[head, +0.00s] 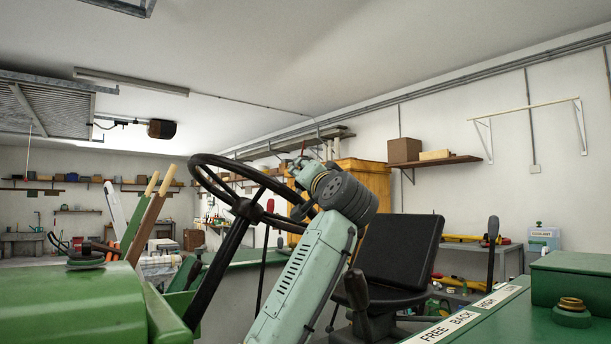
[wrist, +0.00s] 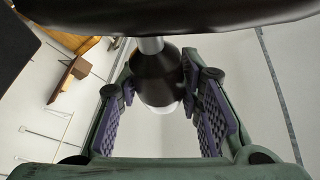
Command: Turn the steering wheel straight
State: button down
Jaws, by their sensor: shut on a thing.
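The black steering wheel (head: 248,209) stands tilted on its column in the head view, left of my mint-green arm. Its rim runs as a dark band (wrist: 170,18) across the top of the wrist view. A dark, rounded knob (wrist: 157,78) on a short pale metal stem hangs from that band. My gripper (wrist: 160,90) is shut on the knob, with a purple-padded finger on each side. In the head view my wrist is beside the right of the rim, and the hold on the knob is hidden there. The wheel's turn angle is hard to judge.
A black seat (head: 400,250) stands right of my arm. A green hood (head: 70,305) fills the lower left. A red-topped lever (head: 270,206) rises near the wheel. A green labelled surface (head: 480,315) lies at the lower right. Open air is above the wheel.

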dwell(0.3)
jog(key=c, duration=1.1)
grip_release()
jog(key=shift+a, duration=0.1)
notch_tip(320, 180, up, 10)
jog(key=shift+r, duration=0.1)
